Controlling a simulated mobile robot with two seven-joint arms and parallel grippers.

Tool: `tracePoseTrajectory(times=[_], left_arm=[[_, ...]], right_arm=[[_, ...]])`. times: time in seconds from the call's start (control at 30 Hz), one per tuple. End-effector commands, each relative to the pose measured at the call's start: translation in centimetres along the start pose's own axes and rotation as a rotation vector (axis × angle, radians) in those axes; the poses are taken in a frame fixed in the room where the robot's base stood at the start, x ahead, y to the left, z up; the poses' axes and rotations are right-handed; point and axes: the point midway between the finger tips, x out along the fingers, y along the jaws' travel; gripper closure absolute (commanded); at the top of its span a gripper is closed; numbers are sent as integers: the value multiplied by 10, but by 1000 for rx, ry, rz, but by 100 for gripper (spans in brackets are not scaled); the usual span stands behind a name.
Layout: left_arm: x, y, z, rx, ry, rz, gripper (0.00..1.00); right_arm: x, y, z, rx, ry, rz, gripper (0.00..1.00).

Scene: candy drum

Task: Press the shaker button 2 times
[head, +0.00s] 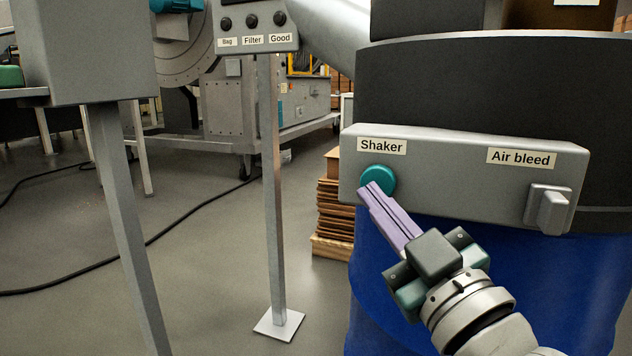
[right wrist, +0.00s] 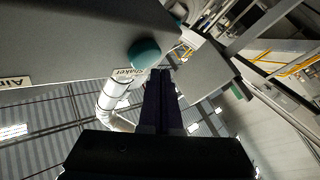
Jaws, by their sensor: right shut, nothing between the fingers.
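The shaker button (head: 378,179) is a round teal button under the "Shaker" label, on the left part of a grey control box (head: 460,160). It also shows in the right wrist view (right wrist: 144,53), just beyond and left of the fingertips. My right gripper (head: 370,189) has its purple fingers shut with nothing between them. In the head view its tips overlap the lower part of the button. In the right wrist view the fingertips (right wrist: 162,72) look close to it, but I cannot tell whether they touch. My left gripper is not in view.
An "Air bleed" switch (head: 550,208) is on the right of the same box, above a blue drum (head: 480,285). A post-mounted panel (head: 254,28) with Bag, Filter and Good knobs stands left. Stacked cardboard (head: 334,210) sits behind. A black cable (head: 120,255) crosses the open floor.

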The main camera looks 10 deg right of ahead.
Motion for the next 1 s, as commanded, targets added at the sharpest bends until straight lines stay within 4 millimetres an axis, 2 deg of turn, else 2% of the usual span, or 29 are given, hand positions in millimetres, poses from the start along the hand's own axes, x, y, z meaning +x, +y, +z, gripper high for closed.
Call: tracePoseTrajectory(times=[1.0], left_arm=[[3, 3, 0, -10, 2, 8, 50]], right_arm=[[6, 4, 5, 0, 0, 0, 100]])
